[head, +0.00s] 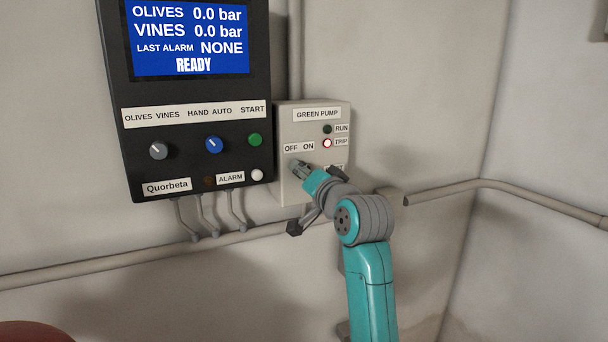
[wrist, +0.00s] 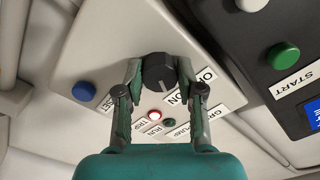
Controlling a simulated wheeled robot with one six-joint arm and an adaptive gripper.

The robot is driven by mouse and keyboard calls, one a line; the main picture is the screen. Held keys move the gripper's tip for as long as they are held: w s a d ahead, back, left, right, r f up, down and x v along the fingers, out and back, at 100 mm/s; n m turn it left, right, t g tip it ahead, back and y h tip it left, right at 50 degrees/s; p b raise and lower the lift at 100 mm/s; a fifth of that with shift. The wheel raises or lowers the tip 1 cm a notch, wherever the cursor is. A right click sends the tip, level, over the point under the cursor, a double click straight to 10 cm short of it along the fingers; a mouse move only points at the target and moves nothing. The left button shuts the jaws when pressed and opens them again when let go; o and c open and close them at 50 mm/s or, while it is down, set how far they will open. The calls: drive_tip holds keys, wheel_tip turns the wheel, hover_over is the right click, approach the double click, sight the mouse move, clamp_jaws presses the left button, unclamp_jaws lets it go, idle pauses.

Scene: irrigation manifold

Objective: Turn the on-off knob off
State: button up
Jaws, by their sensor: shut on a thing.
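The on-off knob (wrist: 158,70) is dark and sits on the pale GREEN PUMP box (head: 284,187), below the OFF and ON labels (head: 299,147). In the wrist view the picture is turned round, and the two fingers of my gripper (wrist: 160,72) close on the knob from both sides. In the head view my gripper (head: 300,168) reaches the box front from the lower right and hides the knob.
The TRIP lamp (head: 327,143) is lit and the RUN lamp (head: 327,129) is dark. A blue button (wrist: 84,91) is beside the knob. The black controller panel (head: 120,80) stands close at left, with a blue knob (head: 214,145). A pipe (head: 110,265) runs below.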

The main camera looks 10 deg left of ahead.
drive_tip(key=n, duration=1.2)
drive_tip(key=shift+w+d+f, duration=0.1)
drive_tip(key=shift+n, duration=0.3)
idle(0.3)
drive_tip(key=o, duration=1.1)
drive_tip(key=shift+o, duration=0.2)
drive_tip(key=v, duration=1.2)
